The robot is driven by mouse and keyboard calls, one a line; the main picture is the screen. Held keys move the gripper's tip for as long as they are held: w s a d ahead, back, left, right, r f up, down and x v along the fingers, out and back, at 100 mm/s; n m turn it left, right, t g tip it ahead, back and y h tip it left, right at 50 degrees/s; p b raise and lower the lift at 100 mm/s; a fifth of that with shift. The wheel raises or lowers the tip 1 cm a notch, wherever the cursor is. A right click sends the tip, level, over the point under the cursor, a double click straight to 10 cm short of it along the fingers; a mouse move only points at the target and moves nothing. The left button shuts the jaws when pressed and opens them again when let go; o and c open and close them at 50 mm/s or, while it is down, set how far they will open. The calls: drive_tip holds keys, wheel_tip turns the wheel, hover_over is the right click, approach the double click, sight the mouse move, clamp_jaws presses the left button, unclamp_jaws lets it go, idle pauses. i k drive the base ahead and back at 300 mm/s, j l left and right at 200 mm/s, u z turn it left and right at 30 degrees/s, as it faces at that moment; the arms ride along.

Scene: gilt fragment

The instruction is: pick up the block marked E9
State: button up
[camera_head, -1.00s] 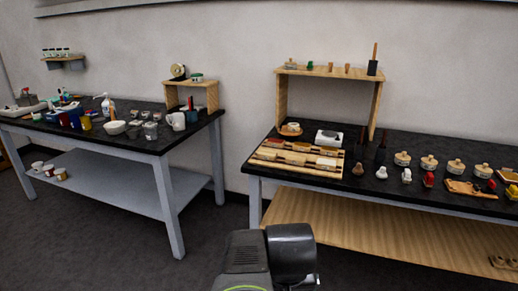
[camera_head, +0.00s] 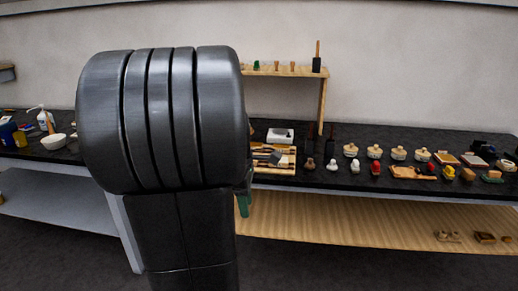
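No block with a readable E9 mark shows; any lettering is too small to read. Small blocks and stamps lie on the black top of the right-hand table (camera_head: 350,182). Among them are an orange-brown block (camera_head: 467,174) and a yellow piece (camera_head: 448,172) towards the right. A wooden rack (camera_head: 274,170) with several pieces lies at the left, partly hidden behind my arm. My arm's dark links fill the left middle of the view.
A wooden shelf (camera_head: 325,100) stands at the back of the table. A white dish (camera_head: 280,135), several lidded pots (camera_head: 398,153) and a wooden board (camera_head: 412,173) stand on the top. A left table with a white bowl (camera_head: 53,142) is partly hidden. Dark floor lies in front.

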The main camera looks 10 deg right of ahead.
sight(280, 148)
drive_tip(key=i+l, duration=0.25)
drive_tip(key=i, duration=0.25)
drive_tip(key=i+l+z, duration=0.1)
drive_tip(key=i+l, duration=0.2)
drive_tip(key=i, duration=0.2)
drive_tip(key=i+l, duration=0.2)
drive_tip(key=i, duration=0.3)
drive_tip(key=i+l+z, duration=0.1)
drive_tip(key=i+l, duration=0.15)
drive_tip(key=i, duration=0.25)
